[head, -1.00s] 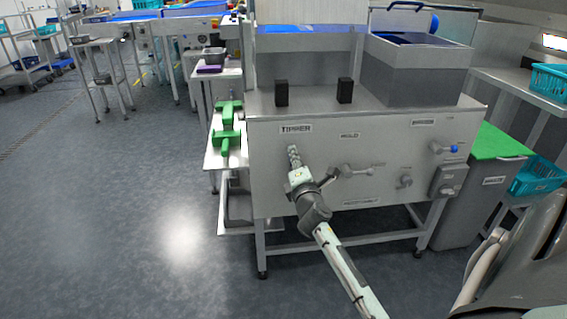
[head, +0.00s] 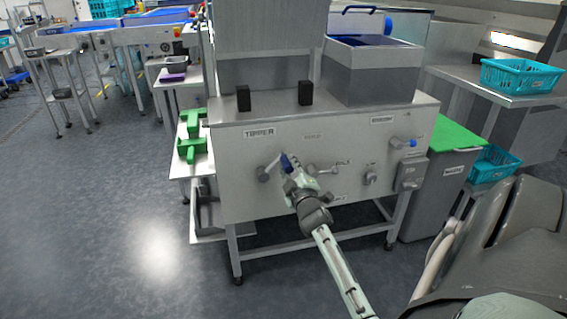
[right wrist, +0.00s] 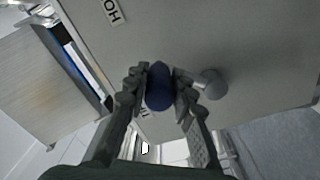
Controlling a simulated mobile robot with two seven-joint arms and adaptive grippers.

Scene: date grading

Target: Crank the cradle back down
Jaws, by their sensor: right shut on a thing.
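The grey machine (head: 240,190) stands ahead with a TIPPER label (head: 259,133) on its front. Below the label is a crank (head: 264,174) with a blue knob (head: 286,162). My right gripper (head: 288,172) is at this knob. In the right wrist view its two fingers (right wrist: 158,90) close on the blue knob (right wrist: 158,84) from both sides, with the crank hub (right wrist: 210,84) beside it. A tall grey panel (head: 265,45), apparently the cradle, stands upright behind two black blocks and runs out of the top of the picture. My left gripper is not in view.
A second lever (head: 328,169) sits just right of my right gripper, and a blue-tipped handle (head: 408,143) farther right. A green-topped bin (head: 440,190) stands at the right. Green tools (head: 192,148) lie on a side shelf at the left. The floor at left is open.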

